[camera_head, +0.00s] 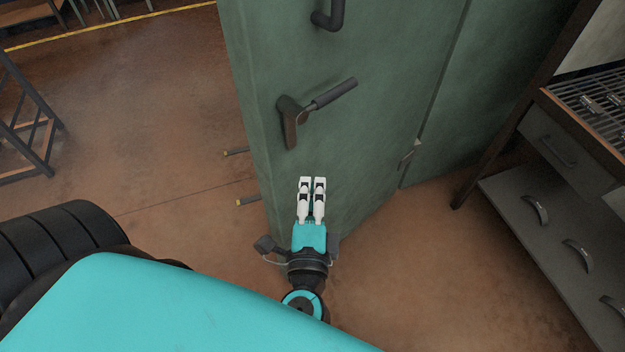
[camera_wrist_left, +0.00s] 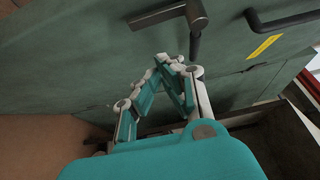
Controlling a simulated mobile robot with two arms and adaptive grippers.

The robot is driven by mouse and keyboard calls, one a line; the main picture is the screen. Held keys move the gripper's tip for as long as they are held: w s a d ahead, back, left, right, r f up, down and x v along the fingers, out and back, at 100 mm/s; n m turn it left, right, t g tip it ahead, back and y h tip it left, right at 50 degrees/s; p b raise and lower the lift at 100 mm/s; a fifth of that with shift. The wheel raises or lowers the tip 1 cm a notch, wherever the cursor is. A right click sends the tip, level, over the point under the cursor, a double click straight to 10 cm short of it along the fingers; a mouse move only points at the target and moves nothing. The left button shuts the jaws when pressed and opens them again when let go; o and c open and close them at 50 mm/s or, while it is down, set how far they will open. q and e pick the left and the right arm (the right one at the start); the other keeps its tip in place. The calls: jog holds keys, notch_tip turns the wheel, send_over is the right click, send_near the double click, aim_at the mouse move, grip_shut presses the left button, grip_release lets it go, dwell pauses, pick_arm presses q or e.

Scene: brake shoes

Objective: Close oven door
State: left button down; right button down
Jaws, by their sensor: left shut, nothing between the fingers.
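The green oven door (camera_head: 370,130) stands upright in the middle of the head view. Its free edge with two protruding bolts (camera_head: 236,152) is on the left, and a hinge (camera_head: 410,152) is on the right. It appears swung open. A dark lever handle (camera_head: 318,104) and a curved handle (camera_head: 330,14) are on its face. My left gripper (camera_head: 312,180) is shut and empty in front of the door, below the lever. In the left wrist view, its fingertips (camera_wrist_left: 170,62) are close to the green surface (camera_wrist_left: 90,70); I cannot tell whether they touch. My right gripper is out of view.
More green oven surface (camera_head: 480,110) lies right of the hinge. A dark workbench with drawers (camera_head: 565,155) and a lower shelf stands at the right. A metal frame (camera_head: 25,130) stands at the far left. Brown floor (camera_head: 150,140) is clear left of the door.

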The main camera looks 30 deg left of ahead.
pick_arm(q)
jog(key=s+a+p+x, duration=0.1)
jog(key=p+x, duration=0.4)
jog(key=x, duration=0.5)
jog(key=shift+w+a, duration=0.2)
jog(key=shift+a, duration=0.55)
jog(key=shift+a, duration=0.15)
